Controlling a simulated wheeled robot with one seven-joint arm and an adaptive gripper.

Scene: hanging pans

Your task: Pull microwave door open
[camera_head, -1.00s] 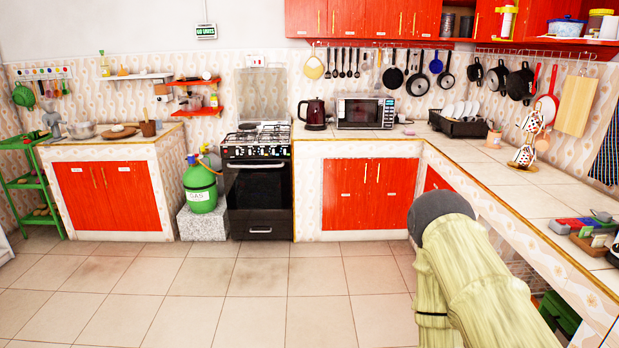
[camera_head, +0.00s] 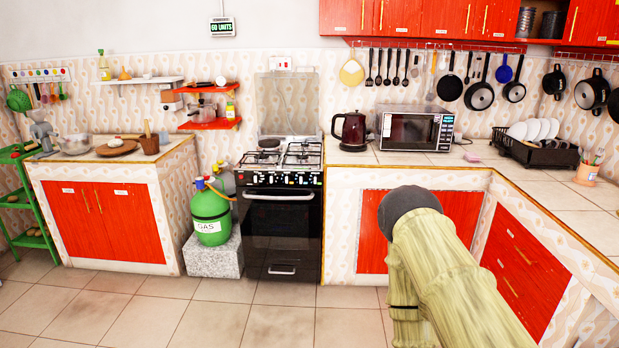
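The microwave (camera_head: 415,129) stands on the back counter, right of the stove. It has a dark front window and a control panel at its right side. Its door looks closed. My arm rises from the lower right of the view, in front of the red cabinet below the counter, and ends in a dark rounded part. My gripper's fingers do not show.
A dark red kettle (camera_head: 350,131) stands close left of the microwave. A black dish rack (camera_head: 538,150) with plates is to its right. Pans (camera_head: 479,96) hang above. The gas stove (camera_head: 281,158) is left of the kettle. The tiled floor (camera_head: 220,305) ahead is clear.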

